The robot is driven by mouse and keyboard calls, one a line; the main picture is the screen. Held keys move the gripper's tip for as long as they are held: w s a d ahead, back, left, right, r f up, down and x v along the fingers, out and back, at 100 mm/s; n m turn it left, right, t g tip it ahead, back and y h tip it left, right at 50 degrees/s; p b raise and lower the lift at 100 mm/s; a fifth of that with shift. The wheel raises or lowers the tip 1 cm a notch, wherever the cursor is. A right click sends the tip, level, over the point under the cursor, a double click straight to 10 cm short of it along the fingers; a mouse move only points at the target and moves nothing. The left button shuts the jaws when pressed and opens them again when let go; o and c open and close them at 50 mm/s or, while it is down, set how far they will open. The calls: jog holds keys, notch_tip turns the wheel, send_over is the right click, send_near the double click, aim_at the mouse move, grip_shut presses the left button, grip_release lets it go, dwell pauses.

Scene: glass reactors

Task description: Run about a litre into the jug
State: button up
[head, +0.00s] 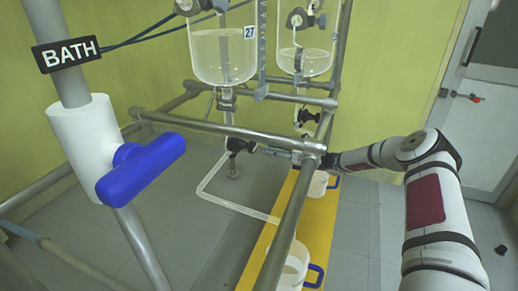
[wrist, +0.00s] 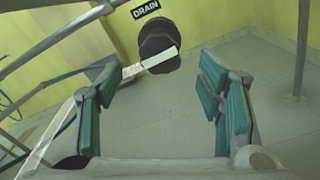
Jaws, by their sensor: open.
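A glass vessel marked 27 (head: 222,55) holds clear liquid at the top of the head view. Below it is a dark drain valve knob (head: 237,145). In the wrist view the knob (wrist: 158,42) has a white bar across it, under a DRAIN label (wrist: 146,9). My gripper (head: 258,148) is open and empty, close to the knob. In the wrist view the knob lies ahead, between and beyond the teal finger pads (wrist: 158,80). A white jug (head: 291,269) with a blue handle stands at the front of the yellow strip. A second jug (head: 318,185) stands farther back, partly hidden by the frame.
A pale pipe (head: 235,207) bends from the valve towards the yellow strip (head: 325,222). Metal frame bars (head: 225,129) cross near my arm. A second vessel (head: 304,62) hangs behind. A blue-handled valve (head: 140,168) with a BATH sign (head: 66,54) is at left.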

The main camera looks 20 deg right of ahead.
jog(key=v, duration=0.5)
jog(key=shift+s+d, duration=0.15)
jog(key=shift+d, duration=0.1)
